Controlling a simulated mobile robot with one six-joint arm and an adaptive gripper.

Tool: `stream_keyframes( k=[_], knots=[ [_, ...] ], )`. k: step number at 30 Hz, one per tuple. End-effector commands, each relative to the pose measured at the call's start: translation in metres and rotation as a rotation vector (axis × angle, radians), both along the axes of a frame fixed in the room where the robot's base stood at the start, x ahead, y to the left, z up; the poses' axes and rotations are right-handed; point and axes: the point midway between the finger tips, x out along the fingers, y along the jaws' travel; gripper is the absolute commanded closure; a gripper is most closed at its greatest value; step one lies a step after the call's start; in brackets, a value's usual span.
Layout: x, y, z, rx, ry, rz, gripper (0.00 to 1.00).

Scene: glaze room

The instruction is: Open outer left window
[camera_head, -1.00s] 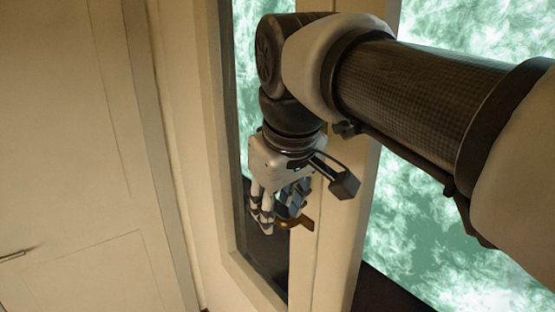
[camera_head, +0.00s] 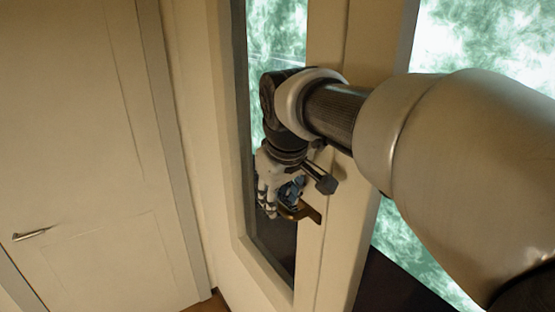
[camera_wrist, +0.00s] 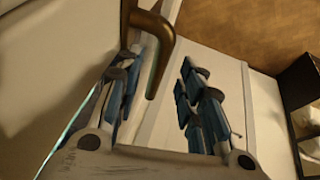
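The left window (camera_head: 277,35) is a narrow pane in a cream frame, with a green swirling view outside. Its bronze handle (camera_head: 302,212) sits on the frame's right upright, partly hidden by my gripper (camera_head: 277,195). In the wrist view the handle (camera_wrist: 157,50) comes in from the top and its bent end hangs between the two fingers, nearer the left one. My gripper (camera_wrist: 160,95) is open, with its blue-padded fingers apart around the handle end. I cannot tell whether a finger touches it. Whether the sash stands ajar is unclear.
A cream door (camera_head: 85,150) with a metal lever (camera_head: 32,234) stands left of the window. A second, wider pane (camera_head: 485,40) is at the right, largely behind my arm. A dark shelf-like unit (camera_wrist: 302,105) shows at the wrist view's right edge.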

Motion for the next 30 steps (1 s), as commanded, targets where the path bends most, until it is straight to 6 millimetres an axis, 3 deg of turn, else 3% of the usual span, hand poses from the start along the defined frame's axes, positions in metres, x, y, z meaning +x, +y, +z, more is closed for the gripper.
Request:
stream_keyframes(
  k=[7, 20, 30],
  knots=[
    [0.015, 0.002, -0.033, -0.001, 0.002, -0.001, 0.65],
    [0.019, 0.003, -0.04, 0.0, -0.001, -0.001, 0.65],
    [0.019, 0.003, -0.04, 0.001, -0.001, 0.0, 0.88]
  ],
)
